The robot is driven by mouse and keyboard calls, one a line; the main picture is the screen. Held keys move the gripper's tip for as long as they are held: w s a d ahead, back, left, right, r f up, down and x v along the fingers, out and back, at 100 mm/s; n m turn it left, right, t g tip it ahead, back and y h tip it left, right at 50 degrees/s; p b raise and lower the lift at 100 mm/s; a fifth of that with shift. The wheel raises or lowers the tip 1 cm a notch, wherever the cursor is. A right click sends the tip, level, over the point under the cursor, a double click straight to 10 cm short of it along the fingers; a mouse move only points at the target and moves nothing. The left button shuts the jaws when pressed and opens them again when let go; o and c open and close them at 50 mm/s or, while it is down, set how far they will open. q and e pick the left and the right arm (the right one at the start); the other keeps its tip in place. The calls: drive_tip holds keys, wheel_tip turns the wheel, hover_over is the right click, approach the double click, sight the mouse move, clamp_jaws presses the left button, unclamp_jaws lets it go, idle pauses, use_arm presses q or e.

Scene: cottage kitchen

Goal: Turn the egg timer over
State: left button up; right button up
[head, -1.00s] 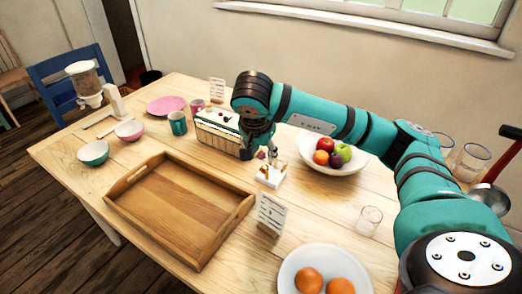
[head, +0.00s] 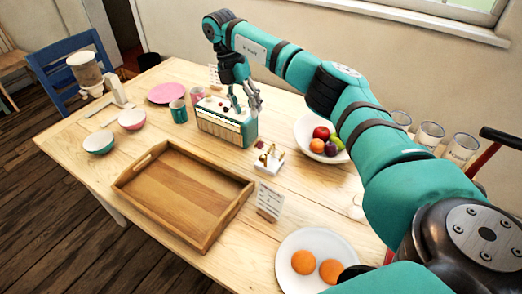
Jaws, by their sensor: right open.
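A small white-based piece with golden-brown uprights (head: 269,158) stands on the table right of the teal and cream box. It may be the egg timer, but it is too small to tell. A small dark pinkish part shows at its back. My right gripper (head: 248,108) is open and empty, fingers pointing down. In the picture it overlaps the top of the box (head: 226,126), up and left of the white piece and apart from it. I cannot tell its exact height. My left gripper is not in view.
A wooden tray (head: 128,181) lies at front left. Bowls (head: 99,143), cups (head: 178,111), a pink plate (head: 166,93) and a dispenser (head: 84,72) stand left. Glasses (head: 429,135) stand right.

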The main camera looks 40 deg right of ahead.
drive_tip(key=m, duration=0.1)
drive_tip(key=p, duration=0.3)
approach(262, 155)
drive_tip(key=x, duration=0.9)
drive_tip(key=shift+s+a+f, duration=0.1)
drive_tip(key=shift+f, duration=0.2)
